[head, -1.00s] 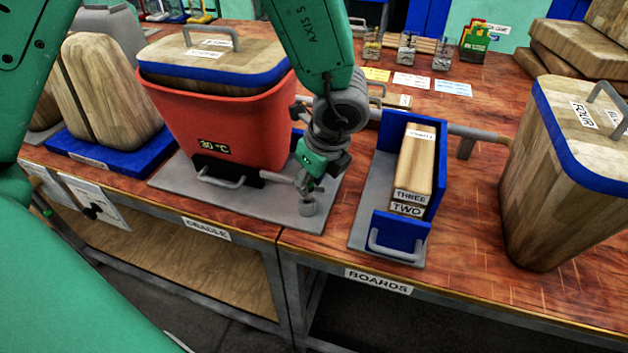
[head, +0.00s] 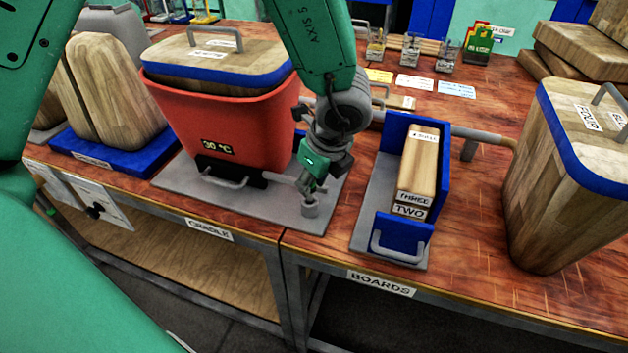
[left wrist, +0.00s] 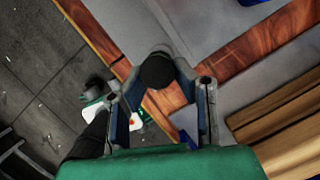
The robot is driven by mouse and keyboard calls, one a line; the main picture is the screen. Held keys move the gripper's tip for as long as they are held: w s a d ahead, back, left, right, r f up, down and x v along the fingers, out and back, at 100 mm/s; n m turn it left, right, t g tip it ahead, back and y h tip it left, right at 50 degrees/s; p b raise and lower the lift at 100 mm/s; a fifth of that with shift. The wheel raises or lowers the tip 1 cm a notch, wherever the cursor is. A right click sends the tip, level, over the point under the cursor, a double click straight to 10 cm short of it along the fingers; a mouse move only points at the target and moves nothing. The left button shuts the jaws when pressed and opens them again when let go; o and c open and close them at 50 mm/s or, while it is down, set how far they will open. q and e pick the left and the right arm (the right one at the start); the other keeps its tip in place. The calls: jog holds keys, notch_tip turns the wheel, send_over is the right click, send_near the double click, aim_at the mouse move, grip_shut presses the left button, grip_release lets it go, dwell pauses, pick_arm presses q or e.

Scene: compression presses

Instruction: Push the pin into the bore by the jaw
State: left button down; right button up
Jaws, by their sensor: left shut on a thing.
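My left gripper (head: 312,182) comes down from the top, over the front right corner of the grey cradle plate (head: 270,208). In the left wrist view its fingers (left wrist: 160,88) are closed around a dark round-ended piece (left wrist: 157,71), seemingly the pin, seen end-on. A short grey cylinder (head: 310,206) stands on the plate just below the fingertips. The bore's opening and the pin's depth are hidden by the gripper. A grey horizontal rod (head: 281,178) runs from the red bin's base to the gripper. My right gripper is not in view.
The red bin (head: 222,130) with a wooden lid (head: 215,58) stands left of the gripper. A blue holder (head: 442,180) with boards (head: 418,165) stands close on the right. The bench's front edge is near. A large wooden block (head: 550,200) stands far right.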

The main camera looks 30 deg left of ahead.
pick_arm(q)
jog(key=shift+f, duration=0.2)
jog(key=shift+f+b, duration=0.3)
jog(key=shift+b, duration=0.15)
jog(key=shift+f+b, duration=0.7)
jog(key=shift+f, duration=0.15)
jog(key=c, duration=1.2)
grip_release()
jog(key=shift+r, duration=0.1)
jog(key=v, duration=1.1)
jog(key=shift+d+r, duration=0.2)
jog(key=shift+r, duration=0.15)
